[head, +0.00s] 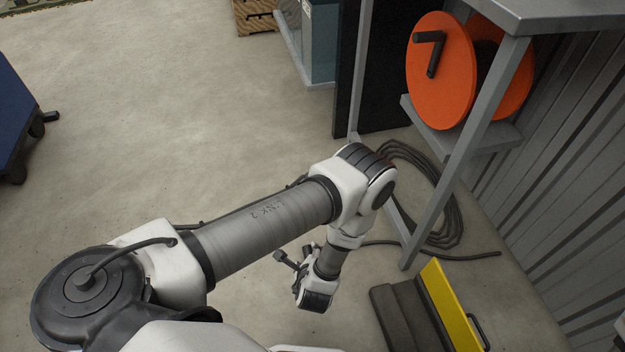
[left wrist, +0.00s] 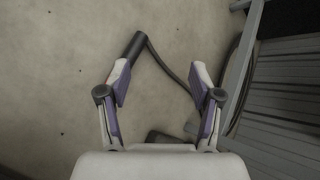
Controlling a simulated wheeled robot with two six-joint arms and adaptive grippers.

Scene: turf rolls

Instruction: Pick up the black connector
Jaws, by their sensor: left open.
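The black connector (left wrist: 133,46) is a short dark cylinder on the concrete floor in the left wrist view. A dark cable runs from it down to the right, passing behind the right finger. My left gripper (left wrist: 160,76) is open, with its two pale, purple-padded fingers apart and nothing held between them. My right gripper is not in view.
A grey metal rack (head: 440,200) holds an orange reel (head: 440,85) to the right. Coiled dark cable (head: 446,222) lies by its foot. A yellow panel (head: 447,305) on a dark base stands at lower right, near a corrugated wall.

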